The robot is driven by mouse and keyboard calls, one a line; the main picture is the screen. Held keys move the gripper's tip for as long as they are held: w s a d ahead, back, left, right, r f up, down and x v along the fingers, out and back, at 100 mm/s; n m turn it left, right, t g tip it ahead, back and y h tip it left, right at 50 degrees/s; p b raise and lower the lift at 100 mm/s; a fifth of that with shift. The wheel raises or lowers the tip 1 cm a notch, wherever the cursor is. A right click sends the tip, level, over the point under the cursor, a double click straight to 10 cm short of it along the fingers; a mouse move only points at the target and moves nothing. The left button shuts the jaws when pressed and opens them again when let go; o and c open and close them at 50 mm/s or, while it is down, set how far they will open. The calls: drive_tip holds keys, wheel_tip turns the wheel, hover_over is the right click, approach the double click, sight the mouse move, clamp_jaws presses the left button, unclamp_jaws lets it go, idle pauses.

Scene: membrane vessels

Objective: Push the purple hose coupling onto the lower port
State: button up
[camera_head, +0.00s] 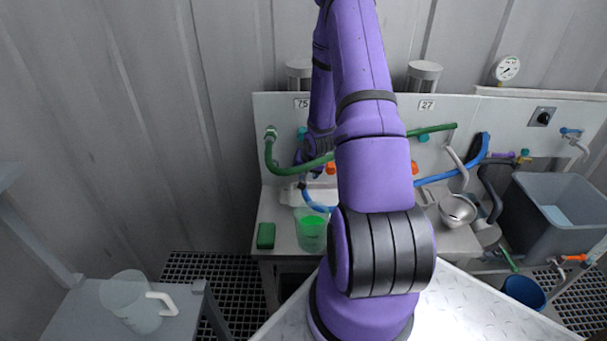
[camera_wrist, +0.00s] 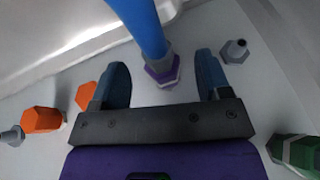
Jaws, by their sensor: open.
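In the wrist view the purple hose coupling (camera_wrist: 163,70), a hexagonal collar, is at the end of a thick blue hose (camera_wrist: 148,25). It lies between and slightly beyond the fingertips of my gripper (camera_wrist: 160,66), with visible gaps on both sides. My gripper is open and holds nothing. A bare grey port (camera_wrist: 235,51) stands on the pale panel just right of the right finger. Another grey stub (camera_wrist: 12,136) is at the far left. I cannot tell which is the lower port, or whether the coupling touches one. In the head view my arm hides the gripper and coupling.
Orange hex fittings (camera_wrist: 42,120) lie left of my gripper and a green fitting (camera_wrist: 298,152) lies right. In the head view a green beaker (camera_head: 312,232), a green block (camera_head: 266,236) and a metal bowl (camera_head: 457,210) stand on the bench. A grey sink (camera_head: 540,225) is right.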

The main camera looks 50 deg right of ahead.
drive_tip(key=v, duration=0.8)
drive_tip(key=shift+s+r, duration=0.15)
drive_tip(key=shift+r, duration=0.2)
drive_tip(key=a+r+n+h, duration=0.1)
drive_tip(key=a+r+n, duration=0.2)
drive_tip(key=a+r, duration=0.7)
drive_tip(key=a+r+n, duration=0.2)
drive_tip(key=a+r, duration=0.3)
drive_tip(key=r, duration=0.9)
drive_tip(key=s+a+r+n+y, duration=0.1)
drive_tip(key=s+a+r+n, duration=0.1)
drive_tip(key=s+a+r, duration=0.4)
drive_tip(key=s+a+r+n+y, duration=0.1)
drive_tip(key=s+a+r+n, duration=0.2)
drive_tip(key=s+a+r, duration=0.3)
drive_tip(key=s+a, duration=0.4)
drive_tip(key=s, duration=0.1)
drive_tip(key=shift+a+y, duration=0.2)
drive_tip(key=shift+y, duration=0.1)
